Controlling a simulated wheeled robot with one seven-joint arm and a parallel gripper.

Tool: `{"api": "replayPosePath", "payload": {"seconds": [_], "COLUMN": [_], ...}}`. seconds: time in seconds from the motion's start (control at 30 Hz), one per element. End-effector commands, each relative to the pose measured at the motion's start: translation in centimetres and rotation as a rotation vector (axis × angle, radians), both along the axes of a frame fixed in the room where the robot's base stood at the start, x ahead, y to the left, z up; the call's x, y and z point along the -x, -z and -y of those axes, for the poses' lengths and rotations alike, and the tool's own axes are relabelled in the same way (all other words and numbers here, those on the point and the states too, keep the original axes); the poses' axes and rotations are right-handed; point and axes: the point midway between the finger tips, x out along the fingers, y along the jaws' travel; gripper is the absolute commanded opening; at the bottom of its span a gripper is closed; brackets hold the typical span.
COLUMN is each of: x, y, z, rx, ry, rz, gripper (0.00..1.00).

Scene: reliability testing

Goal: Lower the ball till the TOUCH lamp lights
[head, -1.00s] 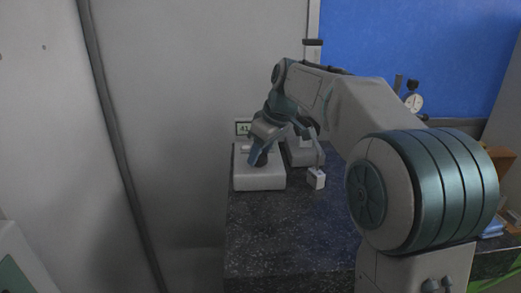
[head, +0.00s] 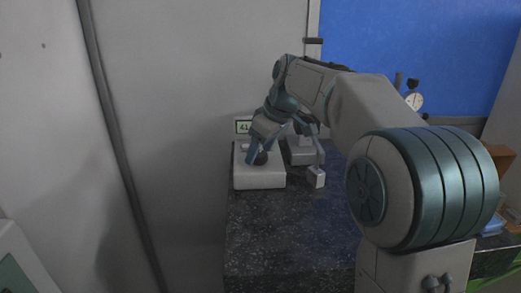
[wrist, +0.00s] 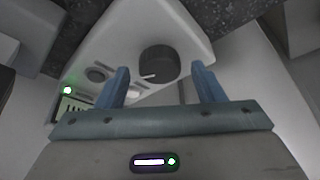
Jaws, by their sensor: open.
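A pale box-shaped device (head: 259,177) sits on the dark counter, with a dark round knob on top. In the wrist view the knob (wrist: 158,63) carries a white pointer line. My gripper (head: 257,158) is over the device, its blue fingers (wrist: 160,82) apart. The knob lies between and beyond the fingertips in that view; I cannot tell whether they touch it. A small green light (wrist: 67,90) glows beside a display (wrist: 68,107); I cannot read a label on it. I cannot make out the ball.
A small display (head: 243,127) behind the device appears to begin with 41. A grey unit (head: 299,153) and a small pale block (head: 316,177) stand to the right, partly behind my arm. A dial gauge (head: 413,102) is farther right. The front counter (head: 290,235) is clear.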

Motion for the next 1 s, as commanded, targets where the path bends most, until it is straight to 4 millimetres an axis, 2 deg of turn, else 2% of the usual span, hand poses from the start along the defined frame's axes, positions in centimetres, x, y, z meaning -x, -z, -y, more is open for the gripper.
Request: {"api": "replayPosePath", "payload": {"seconds": [0.17,0.4,0.6,0.73,1.0], "x": [0.6,1.9,2.7,3.0,3.1], "y": [-2.8,-8.1,-11.1,-12.1,-12.3], "z": [0.9,2.6,3.7,4.0,4.1], "rx": [0.0,0.0,0.0,0.0,0.0], "ry": [0.002,0.002,0.002,0.002,0.001], "rz": [0.005,0.004,0.003,0.002,0.0], "gripper": [0.62,0.62,0.62,0.62,0.62]}}
